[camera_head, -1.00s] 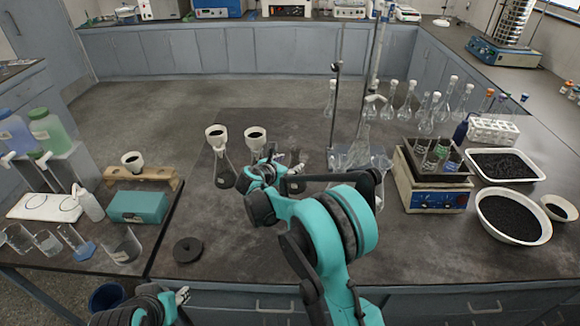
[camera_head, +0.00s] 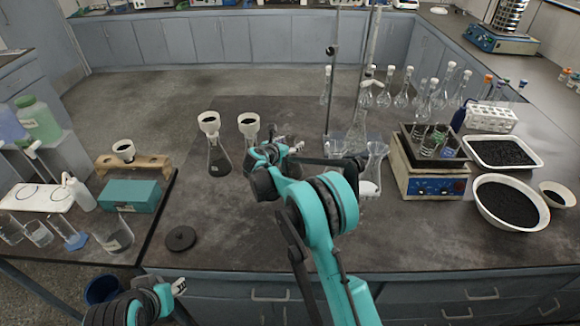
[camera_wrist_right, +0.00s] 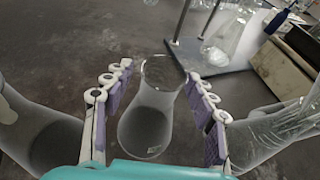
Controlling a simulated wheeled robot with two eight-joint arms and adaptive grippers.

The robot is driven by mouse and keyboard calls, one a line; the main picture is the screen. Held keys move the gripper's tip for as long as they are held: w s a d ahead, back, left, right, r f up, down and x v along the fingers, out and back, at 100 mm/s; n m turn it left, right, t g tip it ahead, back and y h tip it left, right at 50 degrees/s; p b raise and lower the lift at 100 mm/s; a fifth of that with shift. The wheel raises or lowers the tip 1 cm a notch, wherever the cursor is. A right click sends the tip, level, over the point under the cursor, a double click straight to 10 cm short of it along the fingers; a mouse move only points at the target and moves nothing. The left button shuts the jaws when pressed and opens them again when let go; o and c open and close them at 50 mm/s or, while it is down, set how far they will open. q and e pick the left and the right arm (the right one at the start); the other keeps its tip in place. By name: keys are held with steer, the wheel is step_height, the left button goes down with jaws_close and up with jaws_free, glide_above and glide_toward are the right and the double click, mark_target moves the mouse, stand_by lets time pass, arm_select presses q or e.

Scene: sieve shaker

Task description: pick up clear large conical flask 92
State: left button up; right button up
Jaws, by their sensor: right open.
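In the right wrist view a clear conical flask (camera_wrist_right: 150,122) with an open mouth stands between the two fingers of my right gripper (camera_wrist_right: 158,72). The fingers are spread on either side of it, and I see no firm contact. No number is readable on it. In the head view my right gripper (camera_head: 276,150) is over the middle of the bench and hides most of this flask. My left gripper (camera_head: 178,288) is low at the left front, and its jaws are too small to judge.
Close by on the left stand two flasks with dark-filled funnels, one (camera_head: 218,158) in plain view. A clear flask (camera_head: 373,172) stands close on the right, near a stand rod (camera_head: 331,95).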

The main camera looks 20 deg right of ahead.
jaws_close()
steer(key=shift+r, duration=0.2)
step_height(320, 180, up, 15)
steer(key=p, duration=0.6)
steer(key=shift+f+p, duration=0.15)
steer(key=shift+p, duration=0.15)
stand_by(0.4)
